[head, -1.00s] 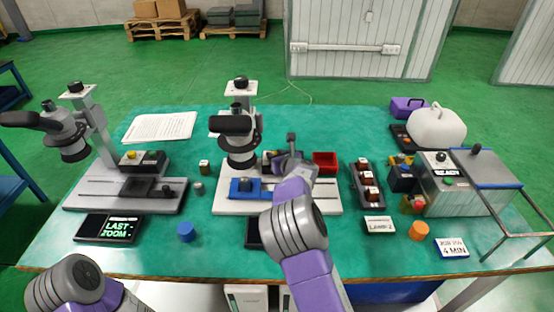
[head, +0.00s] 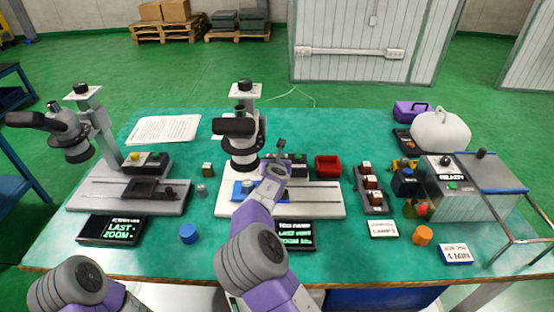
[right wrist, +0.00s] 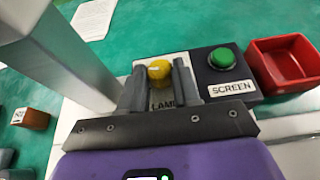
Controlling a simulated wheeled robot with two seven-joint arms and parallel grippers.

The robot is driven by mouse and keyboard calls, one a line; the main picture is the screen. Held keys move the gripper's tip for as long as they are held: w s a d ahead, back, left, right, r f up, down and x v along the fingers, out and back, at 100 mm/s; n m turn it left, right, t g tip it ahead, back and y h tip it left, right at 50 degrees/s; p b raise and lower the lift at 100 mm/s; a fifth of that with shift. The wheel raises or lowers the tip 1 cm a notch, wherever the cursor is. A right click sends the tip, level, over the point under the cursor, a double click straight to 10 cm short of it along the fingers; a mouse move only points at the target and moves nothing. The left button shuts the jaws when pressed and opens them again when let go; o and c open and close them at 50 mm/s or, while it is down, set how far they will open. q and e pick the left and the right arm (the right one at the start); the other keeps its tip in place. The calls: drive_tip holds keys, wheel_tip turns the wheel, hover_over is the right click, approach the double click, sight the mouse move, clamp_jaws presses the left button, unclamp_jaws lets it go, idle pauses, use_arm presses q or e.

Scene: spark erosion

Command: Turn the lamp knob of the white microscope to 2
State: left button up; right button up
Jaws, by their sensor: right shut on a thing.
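The white microscope (head: 243,150) stands at the middle of the table on a pale base (head: 315,197). Its dark control box (head: 299,161) sits on the base behind my right gripper (head: 277,166). In the right wrist view the box carries the yellow lamp knob (right wrist: 158,69), a green button (right wrist: 222,58) and a partly covered LAMP label (right wrist: 163,105). My right gripper (right wrist: 160,80) is closed around the yellow knob, one finger on each side. The knob's setting is too small to read. In the head view the gripper hides the knob. My left gripper is out of view.
A red tray (head: 328,166) is right of the control box. A display (head: 296,235) stands before the base. The grey microscope (head: 70,135) is at left, with a blue cap (head: 188,233) nearby. The heater-like READY box (head: 458,183) is at right.

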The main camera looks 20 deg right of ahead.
drive_tip(key=o, duration=1.1)
drive_tip(key=shift+c, duration=0.2)
drive_tip(key=shift+s, duration=0.1)
drive_tip(key=shift+s+a+r, duration=0.15)
drive_tip(key=shift+s, duration=0.1)
drive_tip(key=s+a, duration=0.1)
drive_tip(key=s, duration=0.3)
drive_tip(key=s+a+p, duration=0.1)
drive_tip(key=s, duration=0.3)
drive_tip(key=s+a, duration=0.1)
drive_tip(key=s, duration=0.3)
drive_tip(key=shift+a, duration=0.25)
drive_tip(key=shift+r, duration=0.1)
